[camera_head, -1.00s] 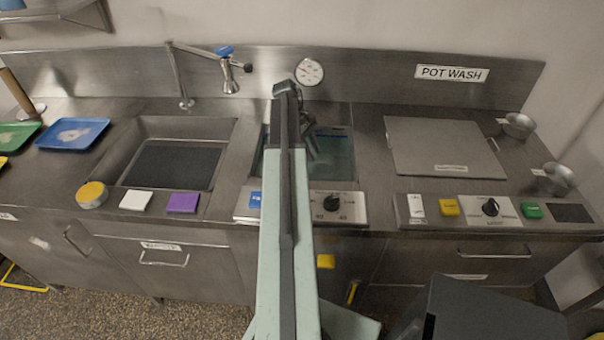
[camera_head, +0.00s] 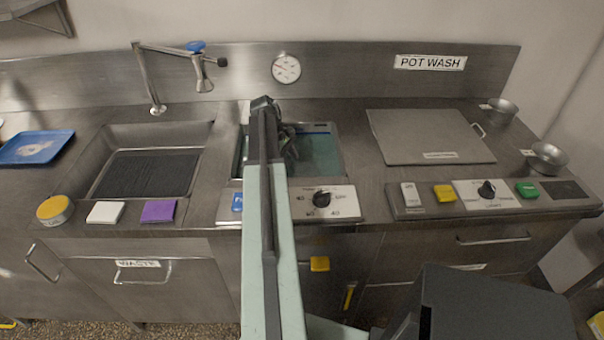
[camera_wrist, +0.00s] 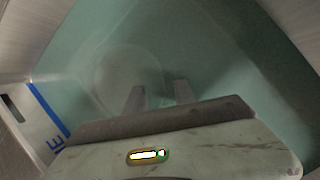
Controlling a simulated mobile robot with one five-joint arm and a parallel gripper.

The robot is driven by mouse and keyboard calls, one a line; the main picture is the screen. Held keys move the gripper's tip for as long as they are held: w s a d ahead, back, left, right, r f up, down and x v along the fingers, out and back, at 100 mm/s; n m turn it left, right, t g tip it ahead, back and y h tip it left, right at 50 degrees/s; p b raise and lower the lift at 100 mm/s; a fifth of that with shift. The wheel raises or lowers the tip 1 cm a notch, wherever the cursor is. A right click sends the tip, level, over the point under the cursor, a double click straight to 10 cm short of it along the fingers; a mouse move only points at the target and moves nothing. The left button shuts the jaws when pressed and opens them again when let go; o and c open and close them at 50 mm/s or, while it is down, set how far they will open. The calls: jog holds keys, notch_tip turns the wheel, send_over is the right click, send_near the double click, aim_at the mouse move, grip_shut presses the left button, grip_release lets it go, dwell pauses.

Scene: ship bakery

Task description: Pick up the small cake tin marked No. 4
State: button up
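My gripper (camera_wrist: 159,94) shows in the wrist view as two fingers set apart with nothing visible between them. It points down into the water-filled basin (camera_wrist: 225,60). A faint round outline (camera_wrist: 128,76) lies under the cloudy water, just beyond the fingers and slightly left; I cannot tell whether it is a tin, and no mark shows on it. In the head view my gripper (camera_head: 288,150) is over or in the water basin (camera_head: 318,155), partly hidden by my arm. Two small metal tins (camera_head: 500,111) (camera_head: 548,158) stand at the right; their tags are unreadable.
A metal lid (camera_head: 425,135) covers the counter right of the basin. An empty sink (camera_head: 150,172) with a tap (camera_head: 200,72) is at the left. A control panel with a dial (camera_head: 322,198) lines the basin's front edge. A blue tray (camera_head: 35,148) lies far left.

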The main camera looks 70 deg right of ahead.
aim_at(297, 172)
jog(key=b+x, duration=0.2)
jog(key=x, duration=0.1)
jog(key=shift+f, duration=0.35)
jog(key=shift+s+r, duration=0.1)
jog(key=shift+r, duration=0.1)
jog(key=shift+c, duration=0.3)
grip_shut()
dwell(0.5)
